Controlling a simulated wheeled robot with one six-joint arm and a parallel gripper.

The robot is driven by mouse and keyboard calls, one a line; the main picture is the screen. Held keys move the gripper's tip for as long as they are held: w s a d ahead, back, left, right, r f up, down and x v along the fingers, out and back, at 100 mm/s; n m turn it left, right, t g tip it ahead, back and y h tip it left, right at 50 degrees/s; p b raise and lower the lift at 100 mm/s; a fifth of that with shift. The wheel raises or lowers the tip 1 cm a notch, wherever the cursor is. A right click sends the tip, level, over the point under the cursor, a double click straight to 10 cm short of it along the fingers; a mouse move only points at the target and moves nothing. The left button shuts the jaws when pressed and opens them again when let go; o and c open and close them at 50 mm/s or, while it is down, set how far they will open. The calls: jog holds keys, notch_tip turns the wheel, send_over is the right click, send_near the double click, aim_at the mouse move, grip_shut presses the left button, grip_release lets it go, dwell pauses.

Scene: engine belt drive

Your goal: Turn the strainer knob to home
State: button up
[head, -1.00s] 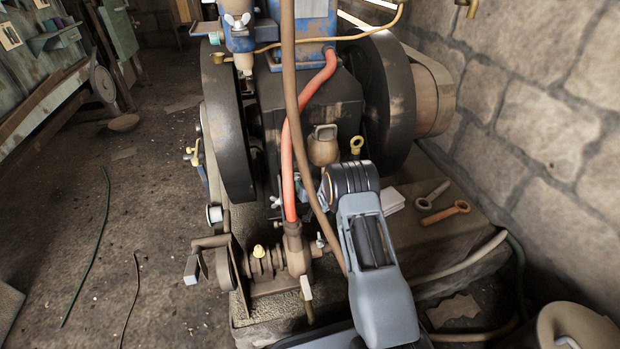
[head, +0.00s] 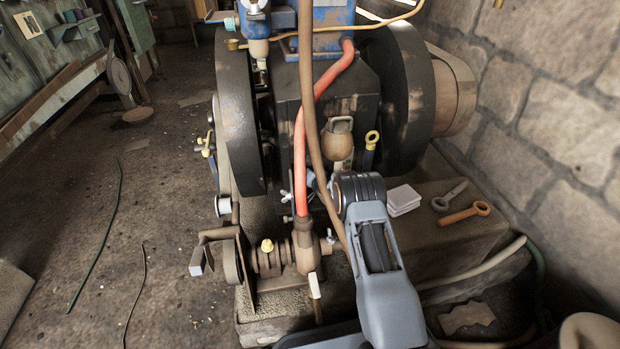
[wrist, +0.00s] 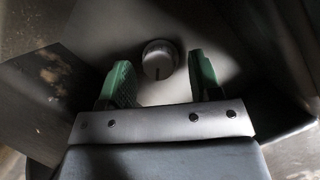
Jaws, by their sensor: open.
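A small round pale knob (wrist: 159,60) shows in the wrist view on a grey surface. A dark mark on its face points down in the picture. I take it for the strainer knob; no label is readable. My gripper (wrist: 161,80) has two green fingers, open and apart. One finger stands to the left of the knob and one to the right, with a gap on each side. I cannot tell how far the fingertips are from the surface. In the head view my arm hides the knob, and the gripper is mostly hidden too.
The engine's dark flywheels (head: 405,110) stand either side of its block. A red hose (head: 302,150) and a brown hose (head: 308,80) hang in front, close to my arm. Spanners (head: 465,213) and a white block (head: 403,199) lie on the plinth at right, near the stone wall (head: 560,110).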

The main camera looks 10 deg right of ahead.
jog(key=shift+w+a+f, duration=0.1)
jog(key=shift+w, duration=0.2)
jog(key=c, duration=0.9)
jog(key=shift+c, duration=0.2)
jog(key=n+h, duration=0.1)
jog(key=n, duration=0.1)
jog(key=n+h, duration=0.3)
jog(key=n, duration=0.2)
jog(key=shift+a+h, duration=0.35)
jog(key=shift+h, duration=0.05)
dwell(0.3)
